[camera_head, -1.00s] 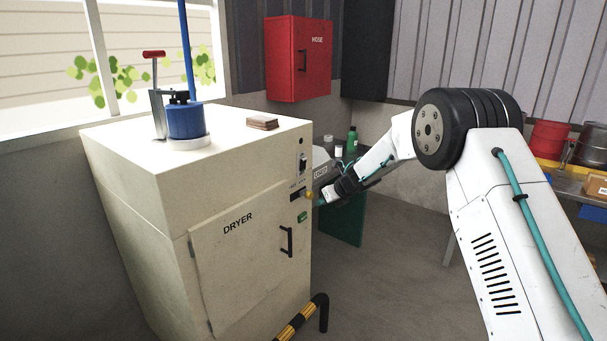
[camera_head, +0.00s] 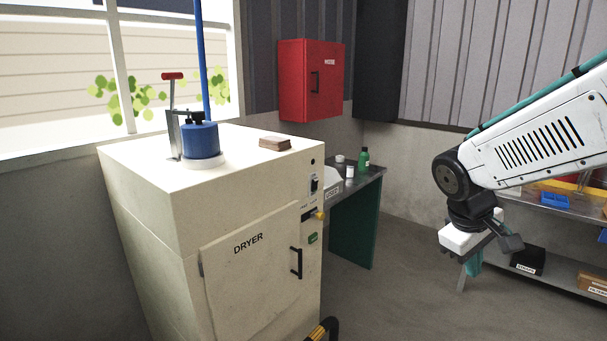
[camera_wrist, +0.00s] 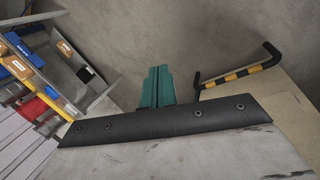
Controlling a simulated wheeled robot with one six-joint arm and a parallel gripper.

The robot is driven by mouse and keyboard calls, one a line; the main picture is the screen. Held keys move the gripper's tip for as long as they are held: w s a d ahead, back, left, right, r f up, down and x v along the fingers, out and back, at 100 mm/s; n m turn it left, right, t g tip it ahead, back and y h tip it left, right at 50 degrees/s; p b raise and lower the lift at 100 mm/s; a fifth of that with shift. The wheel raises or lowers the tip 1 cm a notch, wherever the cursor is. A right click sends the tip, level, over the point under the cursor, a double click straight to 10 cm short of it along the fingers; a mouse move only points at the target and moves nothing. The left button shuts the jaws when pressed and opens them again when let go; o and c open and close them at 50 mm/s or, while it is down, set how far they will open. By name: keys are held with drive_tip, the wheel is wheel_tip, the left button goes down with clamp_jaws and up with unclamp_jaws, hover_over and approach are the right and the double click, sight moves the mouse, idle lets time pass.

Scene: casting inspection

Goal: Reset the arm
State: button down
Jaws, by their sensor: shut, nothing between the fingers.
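My gripper (camera_head: 474,264) hangs at the right in the head view, below my folded wrist and well clear of the dryer. Its teal fingers also show in the wrist view (camera_wrist: 157,88), pressed together with nothing between them. The fingertips are partly hidden by my wrist in the head view. My arm reaches in from the right edge and bends down at a dark joint.
The cream dryer (camera_head: 225,208) stands at left, its door closed. A blue pump (camera_head: 200,140) and brown block (camera_head: 275,143) sit on top. A striped rail (camera_head: 322,331) stands in front. A shelf (camera_head: 560,281) with boxes is at right. Floor between is clear.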

drive_tip(key=s+a+r+m+y, duration=0.2)
drive_tip(key=s, duration=0.8)
drive_tip(key=s+a+r+m+y, duration=0.1)
drive_tip(key=s+a+m, duration=0.2)
drive_tip(key=s, duration=0.7)
drive_tip(key=shift+s+r+y, duration=0.35)
drive_tip(key=shift+s+y, duration=0.05)
